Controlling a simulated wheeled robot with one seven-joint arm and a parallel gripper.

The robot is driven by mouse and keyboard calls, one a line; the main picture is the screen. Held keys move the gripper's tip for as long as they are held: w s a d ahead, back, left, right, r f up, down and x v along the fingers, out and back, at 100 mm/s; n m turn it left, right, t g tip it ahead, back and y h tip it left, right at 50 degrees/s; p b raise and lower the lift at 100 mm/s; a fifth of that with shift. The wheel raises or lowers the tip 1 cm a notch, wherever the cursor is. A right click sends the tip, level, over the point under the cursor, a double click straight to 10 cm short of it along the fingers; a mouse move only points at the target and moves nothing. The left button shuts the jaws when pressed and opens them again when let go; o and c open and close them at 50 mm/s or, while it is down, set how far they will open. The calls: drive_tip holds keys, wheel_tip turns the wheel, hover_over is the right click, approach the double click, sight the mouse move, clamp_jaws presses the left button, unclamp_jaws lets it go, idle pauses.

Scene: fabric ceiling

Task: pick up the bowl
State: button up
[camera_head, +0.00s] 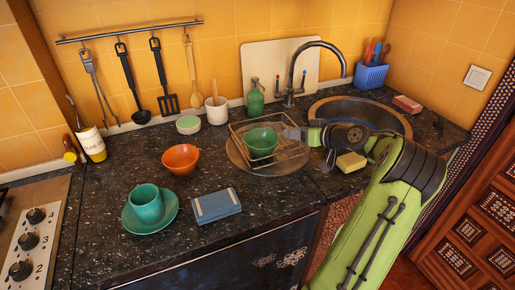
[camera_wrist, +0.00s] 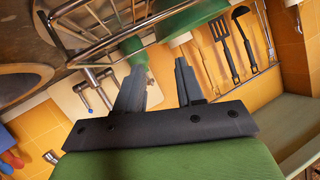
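A green bowl (camera_head: 261,143) sits in the wire dish rack (camera_head: 286,160) beside the sink. An orange bowl (camera_head: 181,159) stands on the counter to the left of the rack. My gripper (camera_head: 289,133) is at the right side of the green bowl, near its rim; whether it touches cannot be told. In the wrist view my gripper (camera_wrist: 160,66) has its two fingers apart with nothing between them. The green bowl (camera_wrist: 192,14) shows beyond the fingertips at the top, and the rack wires (camera_wrist: 95,38) are to its left.
A teal cup (camera_head: 146,205) on a saucer (camera_head: 171,208), a blue box (camera_head: 216,206) and a yellow sponge (camera_head: 351,162) lie on the counter. A green soap bottle (camera_head: 255,100) and the faucet (camera_head: 293,75) stand behind the rack. The sink (camera_head: 376,109) is to the right.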

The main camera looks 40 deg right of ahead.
sight(273, 132)
drive_tip(key=b+x, duration=0.1)
drive_tip(key=x, duration=0.8)
drive_tip(key=shift+a+f, duration=0.15)
drive_tip(key=shift+f, duration=0.1)
drive_tip(key=shift+r, duration=0.1)
clamp_jaws()
